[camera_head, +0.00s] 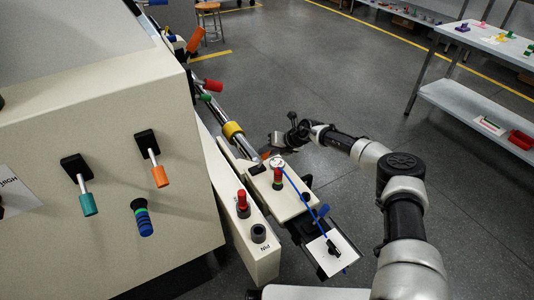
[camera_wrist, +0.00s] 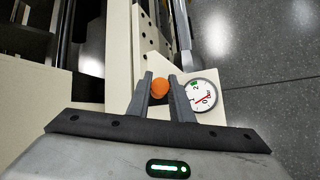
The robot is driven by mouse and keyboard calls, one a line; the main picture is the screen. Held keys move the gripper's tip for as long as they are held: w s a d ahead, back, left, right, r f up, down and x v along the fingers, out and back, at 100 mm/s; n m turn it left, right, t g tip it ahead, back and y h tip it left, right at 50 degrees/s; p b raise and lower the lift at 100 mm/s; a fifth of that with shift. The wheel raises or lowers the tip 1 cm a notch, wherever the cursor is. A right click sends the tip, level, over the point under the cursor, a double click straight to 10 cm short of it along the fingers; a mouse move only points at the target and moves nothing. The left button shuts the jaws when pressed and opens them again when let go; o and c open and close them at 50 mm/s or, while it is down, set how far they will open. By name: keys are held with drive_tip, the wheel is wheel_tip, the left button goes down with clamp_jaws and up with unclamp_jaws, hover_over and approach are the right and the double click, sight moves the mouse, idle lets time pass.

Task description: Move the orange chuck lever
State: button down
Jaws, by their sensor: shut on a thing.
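An orange knob (camera_wrist: 160,87), which looks like the end of the chuck lever, sits between the two fingers of my gripper (camera_wrist: 162,95) in the wrist view. The fingers are shut on it, one on each side. The rest of the lever is hidden. A round white gauge (camera_wrist: 201,95) is just right of the fingers. In the head view my gripper (camera_head: 273,143) is at the far end of the small cream unit, beside the gauge (camera_head: 277,162). A bit of orange (camera_head: 266,155) shows there.
A big cream machine (camera_head: 100,120) fills the left, with a teal-handled lever (camera_head: 88,204) and another orange-handled lever (camera_head: 159,176). A red-topped post (camera_head: 242,199) and a blue cable (camera_head: 297,190) are near the unit. Open floor (camera_head: 310,70) lies beyond.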

idle(0.4)
drive_tip(key=c, duration=1.6)
unclamp_jaws()
drive_tip(key=shift+f, duration=0.1)
drive_tip(key=shift+o, duration=0.2)
drive_tip(key=p+v, duration=0.5)
drive_tip(key=v, duration=1.2)
drive_tip(key=shift+d, duration=0.15)
